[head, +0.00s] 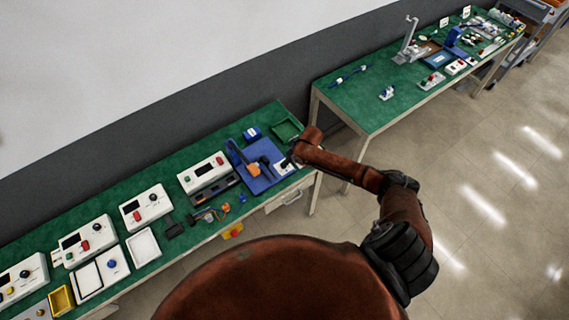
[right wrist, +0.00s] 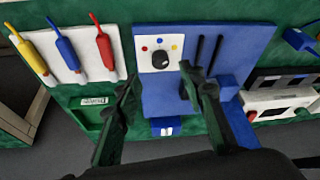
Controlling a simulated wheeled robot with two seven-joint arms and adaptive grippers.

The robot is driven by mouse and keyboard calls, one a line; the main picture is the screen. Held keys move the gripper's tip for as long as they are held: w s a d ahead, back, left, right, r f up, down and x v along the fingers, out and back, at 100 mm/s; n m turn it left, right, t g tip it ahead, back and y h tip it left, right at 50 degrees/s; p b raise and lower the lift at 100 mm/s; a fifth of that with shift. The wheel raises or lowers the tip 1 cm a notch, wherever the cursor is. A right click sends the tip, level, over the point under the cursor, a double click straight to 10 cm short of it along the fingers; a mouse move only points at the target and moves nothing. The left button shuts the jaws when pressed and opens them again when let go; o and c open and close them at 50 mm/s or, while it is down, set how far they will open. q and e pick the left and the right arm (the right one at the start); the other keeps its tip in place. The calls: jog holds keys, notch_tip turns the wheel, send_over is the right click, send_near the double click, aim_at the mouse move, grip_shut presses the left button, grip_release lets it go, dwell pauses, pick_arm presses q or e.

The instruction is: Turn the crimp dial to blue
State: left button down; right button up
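The crimp dial is a black knob (right wrist: 160,59) on a white plate (right wrist: 147,66) in the right wrist view. Red, blue and yellow dots sit around the knob, with red left, blue at the top and yellow right. A small light mark shows on the knob, but I cannot tell which dot it points to. The plate is on a blue board (right wrist: 225,38), which also shows in the head view (head: 268,181). My right gripper (right wrist: 158,80) is open, its fingers on either side below the dial, apart from it. My left gripper is not in view.
A white panel (right wrist: 82,76) with yellow, blue and red handles and a green tray (right wrist: 91,101) lie left of the board. A white box with buttons (right wrist: 283,100) is at right. In the head view several white instruments line the bench; a second green table (head: 375,102) stands beyond.

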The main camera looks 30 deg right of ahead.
jog(key=x, duration=0.6)
jog(key=shift+c, duration=0.7)
grip_shut()
